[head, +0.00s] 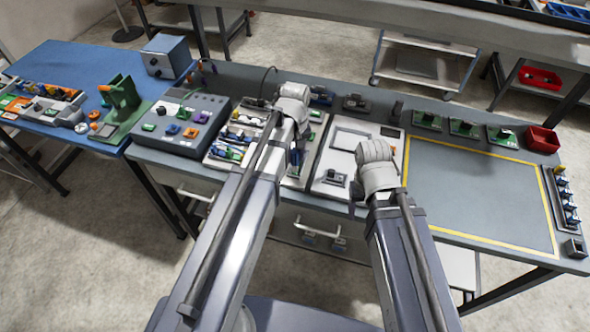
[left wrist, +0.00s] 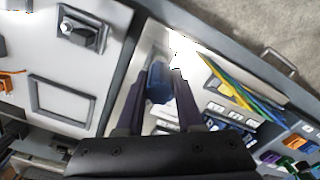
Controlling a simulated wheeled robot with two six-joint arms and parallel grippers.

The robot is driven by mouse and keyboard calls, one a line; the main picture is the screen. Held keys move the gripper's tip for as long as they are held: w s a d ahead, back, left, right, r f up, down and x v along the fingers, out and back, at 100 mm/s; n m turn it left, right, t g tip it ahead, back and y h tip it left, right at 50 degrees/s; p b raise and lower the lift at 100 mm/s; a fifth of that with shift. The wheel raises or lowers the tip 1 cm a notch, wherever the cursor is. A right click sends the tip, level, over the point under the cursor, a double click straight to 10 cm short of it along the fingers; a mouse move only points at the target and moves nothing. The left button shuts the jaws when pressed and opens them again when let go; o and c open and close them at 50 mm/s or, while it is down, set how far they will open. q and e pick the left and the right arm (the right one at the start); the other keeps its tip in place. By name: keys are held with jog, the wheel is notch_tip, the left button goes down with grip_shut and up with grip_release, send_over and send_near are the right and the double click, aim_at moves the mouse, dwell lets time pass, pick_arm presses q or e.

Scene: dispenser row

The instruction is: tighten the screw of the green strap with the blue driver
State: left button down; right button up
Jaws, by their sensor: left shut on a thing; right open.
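My left gripper (left wrist: 160,85) is shut on the blue driver (left wrist: 159,84), whose blue handle shows between the dark fingers in the left wrist view. In the head view the left gripper (head: 296,158) is over the tray of tools at the bench middle, mostly hidden by my arm. My right gripper (head: 356,197) is open beside the white board, partly hidden by its wrist. I cannot clearly pick out the green strap or its screw. A long green strip (left wrist: 235,82) lies beside yellow and blue ones in the left wrist view.
The white board (head: 345,155) carries a rectangular frame and a dark clamp block (head: 335,178). Several green-topped fixtures (head: 465,128) and a red bin (head: 541,139) stand at the back right. The yellow-outlined area (head: 475,195) is clear. A grey box with coloured buttons (head: 185,122) stands left.

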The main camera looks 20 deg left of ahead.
pick_arm(q)
jog(key=m, duration=0.6)
jog(key=shift+m, duration=0.3)
jog(key=m, duration=0.6)
jog(key=shift+m, duration=0.3)
jog(key=shift+r+p, duration=0.85)
